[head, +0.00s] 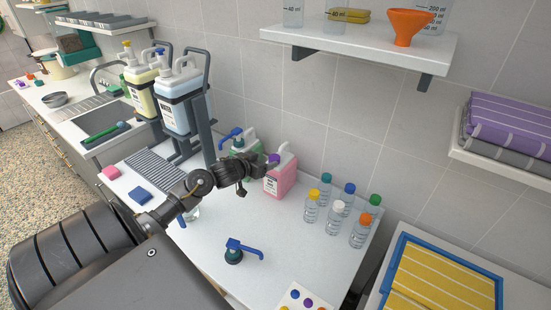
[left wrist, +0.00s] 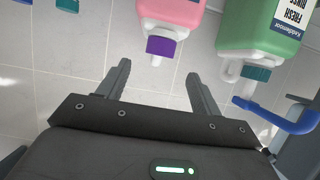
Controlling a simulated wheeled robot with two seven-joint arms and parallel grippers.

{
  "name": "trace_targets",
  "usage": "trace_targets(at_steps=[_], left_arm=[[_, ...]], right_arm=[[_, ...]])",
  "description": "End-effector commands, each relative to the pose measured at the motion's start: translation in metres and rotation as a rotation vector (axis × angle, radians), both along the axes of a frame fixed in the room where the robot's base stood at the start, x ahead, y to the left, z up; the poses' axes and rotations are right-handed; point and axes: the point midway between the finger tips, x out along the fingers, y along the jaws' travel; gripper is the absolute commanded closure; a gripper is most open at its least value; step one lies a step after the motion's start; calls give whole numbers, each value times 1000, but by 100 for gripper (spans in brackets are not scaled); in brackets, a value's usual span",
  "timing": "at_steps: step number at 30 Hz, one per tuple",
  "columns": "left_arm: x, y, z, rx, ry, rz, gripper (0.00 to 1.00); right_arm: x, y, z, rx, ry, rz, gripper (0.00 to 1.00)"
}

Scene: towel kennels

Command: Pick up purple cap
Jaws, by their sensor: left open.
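The purple cap (head: 273,159) sits on the spout of a pink jug (head: 279,182) that stands on the white counter near the wall. In the left wrist view the cap (left wrist: 160,47) appears upside down, just beyond the two fingertips and roughly centred between them. My left gripper (head: 258,168) is close beside the jug in the head view, partly in front of it. The left wrist view shows its jaws (left wrist: 158,75) open and empty. No contact with the cap is visible. My right gripper is not in view.
A green jug (left wrist: 265,28) with a blue pump stands close to the pink jug. Several capped bottles (head: 338,213) stand to the right. A loose blue pump (head: 236,252) is at the counter front. A shelf (head: 370,45) hangs above.

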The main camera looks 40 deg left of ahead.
Motion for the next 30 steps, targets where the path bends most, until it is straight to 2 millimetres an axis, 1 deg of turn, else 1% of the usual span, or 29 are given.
trace_targets(at_steps=[1,4,9,11,14,18,22,25,30], left_arm=[[8,0,-2,-2,0,0,35],[17,1,-6,-1,0,-2,35],[21,0,-8,1,0,-4,35],[23,0,-8,0,0,-4,35],[32,1,-10,-1,1,-4,35],[50,3,-17,-1,1,-3,35],[63,5,-24,0,1,-4,35],[68,5,-27,0,0,-4,35],[69,5,-29,1,1,-5,35]], right_arm=[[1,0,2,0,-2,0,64],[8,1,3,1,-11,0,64],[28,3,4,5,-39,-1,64],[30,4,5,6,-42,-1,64],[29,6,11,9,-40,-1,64],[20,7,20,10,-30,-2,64],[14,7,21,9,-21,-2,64],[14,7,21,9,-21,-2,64],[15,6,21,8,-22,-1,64]])
